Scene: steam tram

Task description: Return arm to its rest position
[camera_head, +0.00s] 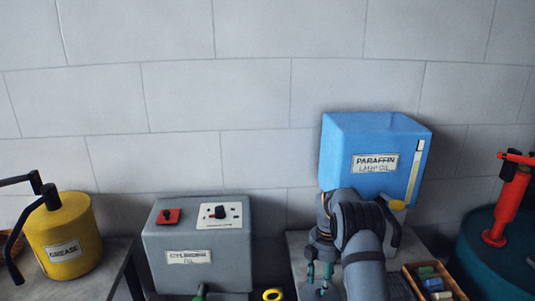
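My arm reaches in from the bottom edge, right of centre, and bends over in front of the blue paraffin lamp oil tank (345,145). My gripper (319,289) hangs down at the left of the arm, over the grey bench top. Its two teal fingers show apart with a gap between them, and I see nothing held there. The lower part of the tank's front is hidden behind my arm.
A grey cylinder oil box (196,243) stands left of my gripper, with a yellow ring (272,295) beside it. A yellow grease can (66,245) is far left. A wooden tray (456,286) of small items and a teal drum (490,262) with a red pump (508,205) are right.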

